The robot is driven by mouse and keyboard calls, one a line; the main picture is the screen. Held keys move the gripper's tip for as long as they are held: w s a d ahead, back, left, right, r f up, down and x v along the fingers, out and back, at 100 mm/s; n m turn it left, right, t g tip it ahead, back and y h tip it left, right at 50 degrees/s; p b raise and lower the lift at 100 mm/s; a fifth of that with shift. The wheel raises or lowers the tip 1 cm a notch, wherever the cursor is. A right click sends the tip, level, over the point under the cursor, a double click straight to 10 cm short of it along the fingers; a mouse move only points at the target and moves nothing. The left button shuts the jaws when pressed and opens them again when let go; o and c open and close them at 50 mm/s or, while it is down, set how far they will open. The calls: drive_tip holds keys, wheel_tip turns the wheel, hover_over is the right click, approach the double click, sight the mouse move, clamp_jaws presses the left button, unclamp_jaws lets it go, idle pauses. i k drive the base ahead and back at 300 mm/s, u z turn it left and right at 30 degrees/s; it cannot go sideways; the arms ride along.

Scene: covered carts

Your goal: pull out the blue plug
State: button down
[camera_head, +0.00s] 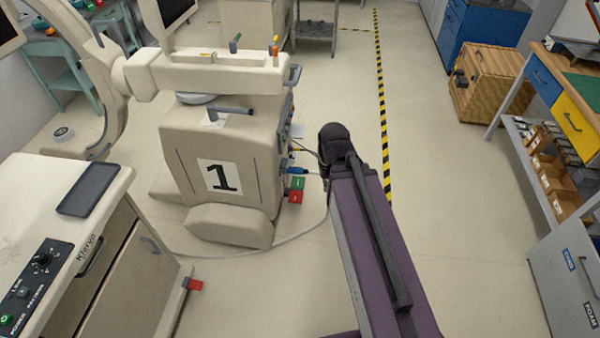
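The blue plug (297,170) is small and sits low on the right side of the cream machine marked 1 (180,150). A thin cable runs from near it to the right, behind my arm. It appears seated at the machine's side, but how deep I cannot tell. My purple arm reaches up from the bottom right, and its dark upper joint stands just right of the plug. My gripper does not show; it seems hidden behind the arm, so its contact with the plug cannot be told.
Green (297,183) and red (295,197) blocks sit just below the plug. A pale cable (250,251) loops over the floor. A cream cart (110,210) stands at the left. Floor is open around a yellow-black stripe (381,110); a workbench (560,100) and wooden crate (490,85) stand right.

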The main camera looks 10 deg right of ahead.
sight(291, 170)
drive_tip(key=u, duration=0.1)
drive_tip(key=i, duration=0.95)
drive_tip(key=z, duration=0.05)
